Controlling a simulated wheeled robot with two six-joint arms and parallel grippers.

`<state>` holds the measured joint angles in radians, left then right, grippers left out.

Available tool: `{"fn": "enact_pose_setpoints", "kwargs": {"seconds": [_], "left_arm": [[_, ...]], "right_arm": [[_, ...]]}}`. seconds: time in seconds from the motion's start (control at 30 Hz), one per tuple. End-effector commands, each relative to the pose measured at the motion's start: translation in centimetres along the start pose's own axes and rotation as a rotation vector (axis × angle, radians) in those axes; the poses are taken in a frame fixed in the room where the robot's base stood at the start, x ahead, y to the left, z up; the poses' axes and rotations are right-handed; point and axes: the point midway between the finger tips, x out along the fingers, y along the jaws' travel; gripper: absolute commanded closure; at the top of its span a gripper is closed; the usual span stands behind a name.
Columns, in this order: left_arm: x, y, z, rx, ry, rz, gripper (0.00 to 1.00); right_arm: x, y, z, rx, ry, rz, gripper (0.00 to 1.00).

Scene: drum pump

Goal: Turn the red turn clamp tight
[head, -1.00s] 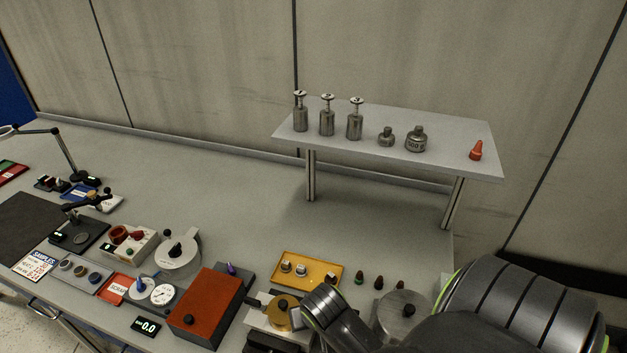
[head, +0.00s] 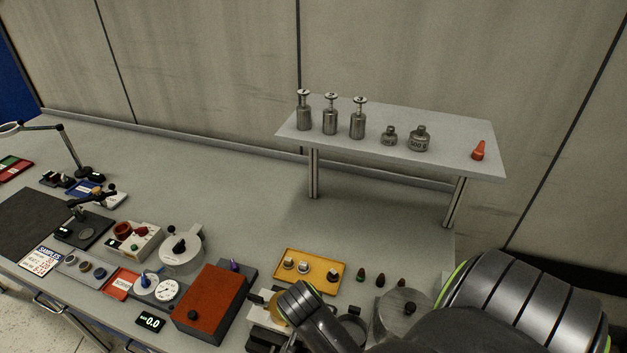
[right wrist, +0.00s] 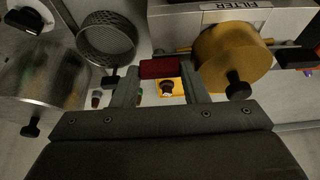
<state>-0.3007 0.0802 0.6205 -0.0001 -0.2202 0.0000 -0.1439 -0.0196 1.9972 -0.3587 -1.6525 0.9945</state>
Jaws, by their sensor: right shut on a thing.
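The red turn clamp (right wrist: 160,67) shows as a short dark red bar in the right wrist view. It lies between the two fingertips of my right gripper (right wrist: 161,72), which is shut on it. It is beside the grey block with the FILTER label (right wrist: 237,5) and the brass round cap with a black knob (right wrist: 232,60). In the head view my right arm covers the clamp and the fingers; part of the brass cap (head: 277,309) shows just left of my wrist. My left gripper is in neither view.
A mesh strainer cup (right wrist: 107,42) and a metal drum with a black knob (head: 402,315) are close by. A yellow tray (head: 311,272) with small fittings is behind, and a red-topped box (head: 212,304) is to the left. A raised shelf (head: 450,165) holds several weights.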

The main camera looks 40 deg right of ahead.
Motion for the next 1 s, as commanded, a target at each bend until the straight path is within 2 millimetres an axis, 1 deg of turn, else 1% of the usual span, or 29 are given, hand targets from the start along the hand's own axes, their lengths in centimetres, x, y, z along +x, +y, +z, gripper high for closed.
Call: {"fn": "enact_pose_setpoints", "kwargs": {"seconds": [0.4, 0.43, 0.57, 1.0], "left_arm": [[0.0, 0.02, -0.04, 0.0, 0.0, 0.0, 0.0], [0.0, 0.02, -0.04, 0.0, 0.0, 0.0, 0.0], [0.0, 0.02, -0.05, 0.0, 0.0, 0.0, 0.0], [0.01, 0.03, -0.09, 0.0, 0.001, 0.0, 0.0]], "right_arm": [[-0.03, -0.03, -0.03, 0.009, 0.001, 0.002, 0.83], [-0.03, -0.03, -0.03, 0.009, 0.001, 0.002, 0.56], [-0.03, -0.02, -0.03, 0.008, 0.001, 0.002, 0.39], [-0.04, -0.12, -0.01, 0.006, 0.0, -0.002, 0.38]]}}
